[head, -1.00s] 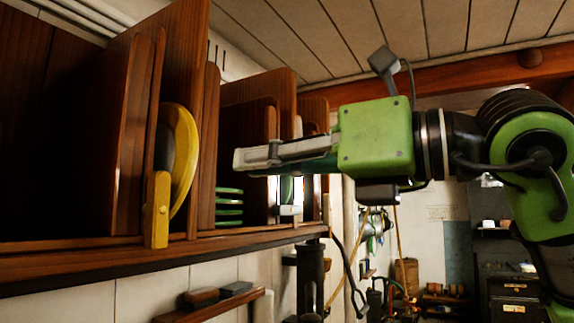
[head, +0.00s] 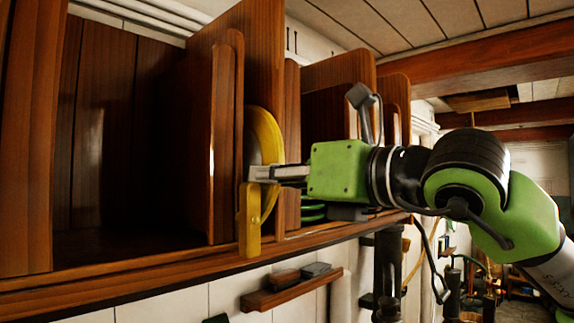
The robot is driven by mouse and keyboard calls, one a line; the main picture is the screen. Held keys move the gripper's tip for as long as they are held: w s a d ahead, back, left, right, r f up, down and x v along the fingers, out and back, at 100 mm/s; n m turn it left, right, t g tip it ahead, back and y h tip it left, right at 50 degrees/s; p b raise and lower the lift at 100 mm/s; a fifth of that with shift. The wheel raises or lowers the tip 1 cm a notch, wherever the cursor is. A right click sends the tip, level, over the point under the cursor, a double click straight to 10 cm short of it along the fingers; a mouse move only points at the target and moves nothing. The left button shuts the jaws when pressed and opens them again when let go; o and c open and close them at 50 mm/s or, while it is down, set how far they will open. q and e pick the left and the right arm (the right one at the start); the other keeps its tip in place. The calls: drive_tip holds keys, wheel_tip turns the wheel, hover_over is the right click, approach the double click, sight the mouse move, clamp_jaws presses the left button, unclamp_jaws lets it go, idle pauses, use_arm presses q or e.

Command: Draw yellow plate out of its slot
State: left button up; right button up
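The yellow plate (head: 268,135) stands on edge in a narrow slot between upright wooden dividers on the shelf. A yellow post (head: 249,220) stands at the slot's front, low and just left of the plate's rim. My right gripper (head: 258,174) reaches in from the right, level with the plate's middle. Its fingers overlap the plate's front rim in the picture. Whether they are closed on the rim or only around or beside it, I cannot tell. The plate's rear part is hidden by the divider. My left gripper is not in view.
A wide empty bay (head: 120,150) lies left of the slot. Tall dividers (head: 227,130) stand close beside the plate. Stacked green plates (head: 313,213) sit in the bay to the right, partly behind my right gripper. A small wooden ledge (head: 290,291) hangs below the shelf.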

clamp_jaws()
drive_tip(key=shift+r, duration=0.1)
drive_tip(key=shift+r, duration=0.2)
drive_tip(key=shift+r+p, duration=0.55)
drive_tip(key=shift+r, duration=0.4)
